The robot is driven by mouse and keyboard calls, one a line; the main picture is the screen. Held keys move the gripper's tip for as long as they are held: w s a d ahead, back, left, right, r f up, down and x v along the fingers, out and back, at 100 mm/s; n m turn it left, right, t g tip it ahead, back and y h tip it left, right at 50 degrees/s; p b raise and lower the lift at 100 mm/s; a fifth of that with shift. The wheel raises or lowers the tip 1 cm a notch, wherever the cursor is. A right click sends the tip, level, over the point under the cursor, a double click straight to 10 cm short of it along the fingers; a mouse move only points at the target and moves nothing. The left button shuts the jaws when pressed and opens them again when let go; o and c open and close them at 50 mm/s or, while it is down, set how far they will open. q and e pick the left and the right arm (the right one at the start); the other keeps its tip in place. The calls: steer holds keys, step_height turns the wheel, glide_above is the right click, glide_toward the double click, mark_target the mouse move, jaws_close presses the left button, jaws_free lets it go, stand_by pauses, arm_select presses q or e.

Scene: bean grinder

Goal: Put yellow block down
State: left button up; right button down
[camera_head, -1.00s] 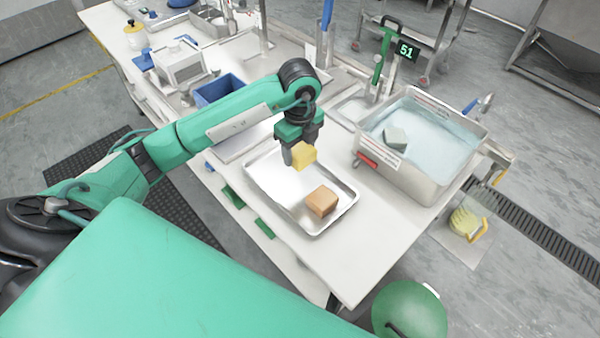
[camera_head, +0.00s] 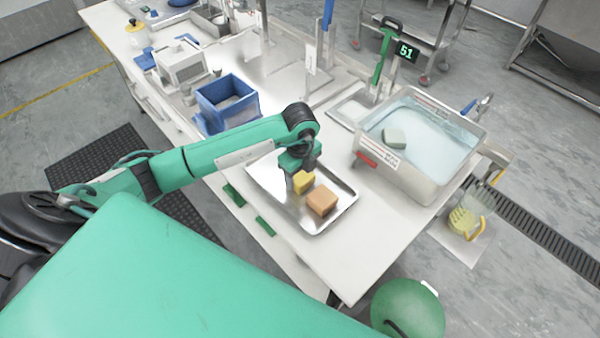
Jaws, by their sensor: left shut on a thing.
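The yellow block (camera_head: 304,182) is in my left gripper (camera_head: 300,186), low over the metal tray (camera_head: 262,172). I cannot tell whether its underside touches the tray floor. An orange-brown block (camera_head: 322,201) sits in the tray just to the right of and nearer than the yellow block. The left gripper points down and is shut on the yellow block, its fingers partly hidden behind it. My right gripper is not in view.
A steel basin of water (camera_head: 420,150) with a grey-green block (camera_head: 394,138) stands right of the tray. A blue bin (camera_head: 228,105) stands behind the left arm. The table's front right corner (camera_head: 340,270) is clear.

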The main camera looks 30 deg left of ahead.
mark_target(300, 173)
arm_select(q)
steer(key=shift+f, duration=0.2)
steer(key=o, duration=1.2)
steer(key=shift+c, duration=0.2)
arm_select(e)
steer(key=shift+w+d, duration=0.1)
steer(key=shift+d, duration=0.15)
arm_select(q)
steer(key=shift+r, duration=0.15)
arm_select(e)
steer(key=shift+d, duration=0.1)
arm_select(q)
steer(key=shift+r, duration=0.2)
step_height(300, 173, up, 6)
steer(key=shift+r+b, duration=0.1)
steer(key=shift+b, duration=0.6)
step_height(300, 173, up, 6)
steer(key=shift+f+b, duration=0.25)
steer(key=shift+b, duration=0.1)
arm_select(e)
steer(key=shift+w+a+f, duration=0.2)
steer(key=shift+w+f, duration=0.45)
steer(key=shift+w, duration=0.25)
